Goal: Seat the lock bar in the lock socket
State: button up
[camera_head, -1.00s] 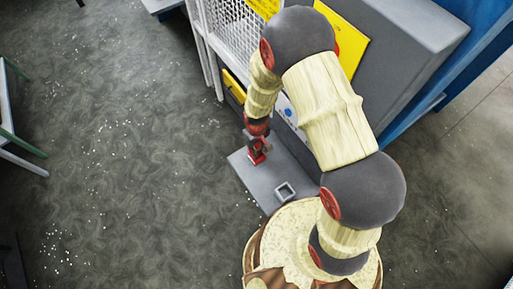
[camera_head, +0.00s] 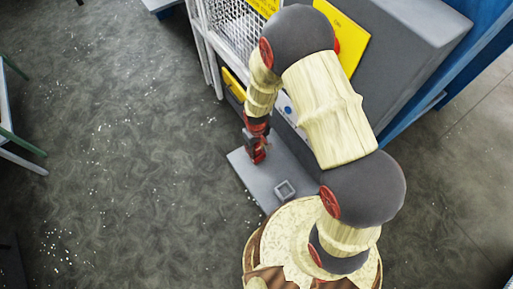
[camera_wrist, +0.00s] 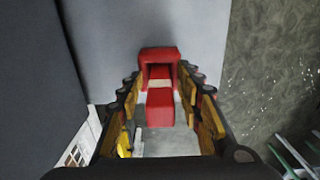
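My gripper (camera_head: 257,152) is over the left part of a grey shelf at the front of the press. In the wrist view its two fingers (camera_wrist: 160,92) stand close on either side of a red piece, which I take for the lock bar (camera_wrist: 160,108). The fingertips appear to touch its sides. The lock bar has a wide top and a narrower block nearer the camera. Its lower end is hidden. A small square grey frame, which looks like the lock socket (camera_head: 278,193), stands on the shelf to the right of my gripper, apart from it.
The grey shelf (camera_head: 270,168) is otherwise clear. The press body (camera_head: 405,45), with yellow panels and a white mesh guard (camera_head: 235,32), rises behind it. A green-edged table (camera_head: 20,138) stands far left. Open floor (camera_head: 120,150) lies left of the shelf.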

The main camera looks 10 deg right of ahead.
jog(key=shift+r, duration=0.1)
notch_tip(320, 180, up, 13)
jog(key=p, duration=0.7)
jog(key=shift+p, duration=0.3)
jog(key=d+r+m+t, duration=0.2)
jog(key=d+r+t, duration=0.15)
jog(key=r, duration=1.95)
jog(key=s+d+r+m+t, duration=0.1)
jog(key=s+d+r, duration=0.1)
jog(key=s+r, duration=0.5)
jog(key=s+d+r+m+t, duration=0.1)
jog(key=s+d+r, duration=0.2)
jog(key=s+r, duration=0.5)
jog(key=shift+s+d+r+m, duration=0.3)
jog(key=shift+d+r, duration=0.05)
jog(key=shift+r, duration=0.6)
